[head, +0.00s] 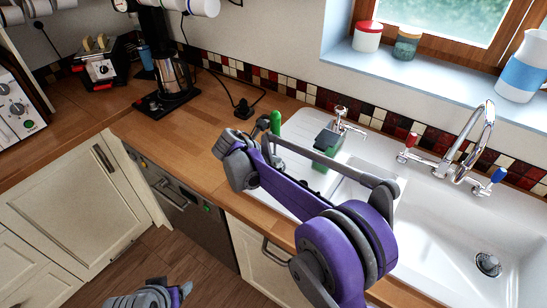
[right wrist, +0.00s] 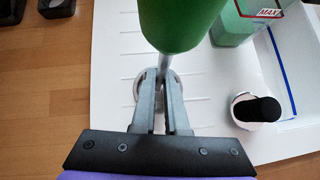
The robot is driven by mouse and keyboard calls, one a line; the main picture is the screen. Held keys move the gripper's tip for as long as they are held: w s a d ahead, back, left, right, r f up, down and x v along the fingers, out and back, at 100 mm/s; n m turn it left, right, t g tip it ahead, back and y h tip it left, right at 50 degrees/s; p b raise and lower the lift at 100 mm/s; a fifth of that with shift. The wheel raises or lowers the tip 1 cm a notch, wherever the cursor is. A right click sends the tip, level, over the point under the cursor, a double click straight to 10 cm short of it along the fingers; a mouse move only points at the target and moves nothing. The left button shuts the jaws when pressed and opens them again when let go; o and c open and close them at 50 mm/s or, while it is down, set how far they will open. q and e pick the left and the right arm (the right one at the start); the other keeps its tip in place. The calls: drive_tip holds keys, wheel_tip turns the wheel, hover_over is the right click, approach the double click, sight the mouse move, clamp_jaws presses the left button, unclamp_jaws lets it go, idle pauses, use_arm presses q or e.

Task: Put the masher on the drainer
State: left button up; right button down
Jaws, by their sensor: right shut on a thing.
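The masher has a green handle (right wrist: 182,22) and a thin metal shaft. In the right wrist view, my right gripper (right wrist: 163,82) is shut on the shaft, just below the handle. A round metal part shows partly behind the jaws, against the white ridged drainer (right wrist: 112,62). I cannot tell whether it touches the drainer. In the head view the green handle (head: 276,122) stands up beside my right gripper (head: 266,124), over the drainer (head: 298,128) left of the sink. My arm hides the masher's lower part there. My left gripper (head: 182,290) is low at the bottom edge, jaws unclear.
A green-and-grey container (head: 327,143) stands on the drainer's right side, near a small tap (head: 340,120). The sink basin (head: 440,230) and main tap (head: 470,150) are further right. A black socket block (head: 243,108) and coffee maker (head: 170,80) stand on the wooden counter to the left.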

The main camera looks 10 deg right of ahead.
drive_tip(key=c, duration=0.9)
unclamp_jaws()
drive_tip(key=shift+f, duration=0.1)
drive_tip(key=shift+c, duration=0.2)
drive_tip(key=shift+r, duration=0.25)
drive_tip(key=v, duration=1.2)
drive_tip(key=s+d+f+m+g+y, duration=0.1)
drive_tip(key=s+d+f+m+y, duration=0.15)
drive_tip(key=s+d+m, duration=0.9)
drive_tip(key=s+f+m+y, duration=0.2)
drive_tip(key=s+f+m, duration=0.2)
drive_tip(key=s, duration=0.5)
drive_tip(key=s+f+m+t+y, duration=0.1)
drive_tip(key=s+f+m+y, duration=0.2)
drive_tip(key=s+m, duration=0.6)
drive_tip(key=shift+s+d+f, duration=0.4)
drive_tip(key=shift+s+f, duration=0.05)
drive_tip(key=shift+f, duration=0.35)
drive_tip(key=shift+m, duration=0.25)
